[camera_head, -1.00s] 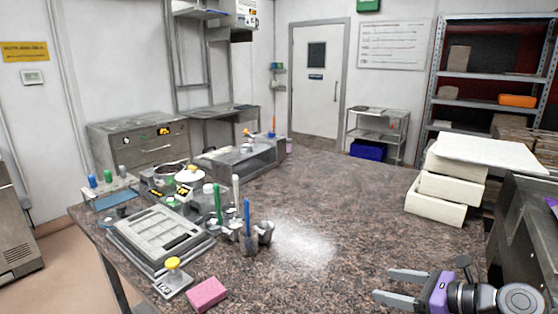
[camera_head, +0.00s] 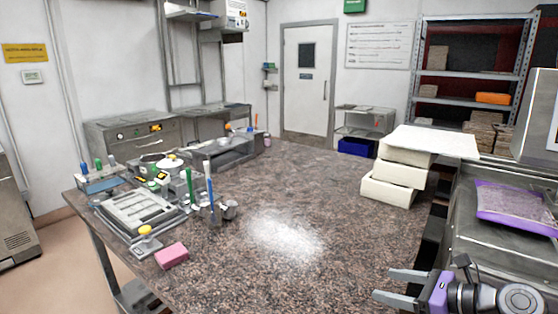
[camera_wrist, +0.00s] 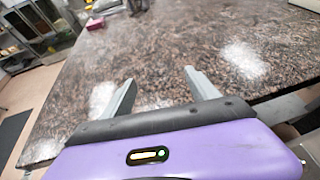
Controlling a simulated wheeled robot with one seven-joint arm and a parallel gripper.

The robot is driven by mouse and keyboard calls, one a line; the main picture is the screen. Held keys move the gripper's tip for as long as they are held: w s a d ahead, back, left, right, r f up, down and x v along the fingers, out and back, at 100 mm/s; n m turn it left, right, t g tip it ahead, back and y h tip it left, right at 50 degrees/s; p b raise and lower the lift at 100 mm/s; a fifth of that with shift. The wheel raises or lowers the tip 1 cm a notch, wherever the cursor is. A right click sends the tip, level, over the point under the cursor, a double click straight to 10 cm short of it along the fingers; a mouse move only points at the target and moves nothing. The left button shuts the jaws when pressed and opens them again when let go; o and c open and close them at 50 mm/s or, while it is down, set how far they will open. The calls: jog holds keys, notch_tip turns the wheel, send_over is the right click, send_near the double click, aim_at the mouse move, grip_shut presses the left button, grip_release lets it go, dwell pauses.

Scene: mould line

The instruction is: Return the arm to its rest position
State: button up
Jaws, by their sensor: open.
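My gripper (camera_head: 402,286) is at the lower right of the head view, with its two grey fingers pointing left. The fingers are spread apart with nothing between them. In the wrist view my gripper (camera_wrist: 155,88) also shows open and empty, its purple body below. It is by the near right edge of the speckled stone worktop (camera_head: 300,195). The worktop also fills much of the wrist view (camera_wrist: 160,50). The fingers do not visibly touch anything.
White stacked blocks (camera_head: 393,190) stand at the worktop's right edge. A pink sponge (camera_head: 171,256), a grey tray (camera_head: 140,214) and several tools stand at its left. A grey machine with a purple-edged tray (camera_head: 515,207) is at the right. The worktop's middle is clear.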

jog(key=shift+w+d+r, duration=0.1)
jog(key=shift+d+r, duration=0.05)
jog(key=shift+r, duration=0.05)
notch_tip(320, 180, up, 11)
jog(key=a+m+t+y, duration=0.2)
jog(key=m+t+y, duration=0.1)
jog(key=m+t, duration=0.2)
jog(key=s+a+r+m+t+h, duration=0.2)
jog(key=s+r+m+t, duration=0.3)
jog(key=s+m+t, duration=0.6)
jog(key=s+a+f+m+g+h, duration=0.1)
jog(key=s+f+m+g+h, duration=0.2)
jog(key=s+f+m, duration=0.3)
jog(key=s+a+f+m+g+h, duration=0.1)
jog(key=s+f+m+g+h, duration=0.3)
jog(key=s+m, duration=0.9)
jog(key=s+a+f+m+g+h, duration=0.1)
jog(key=s+f+m+g+h, duration=0.2)
jog(key=s+f+m, duration=0.5)
jog(key=s+m, duration=0.2)
jog(key=s, duration=0.8)
jog(key=shift+s+f+g+h, duration=0.3)
jog(key=shift+s+f+h, duration=0.05)
jog(key=shift+f+h, duration=0.05)
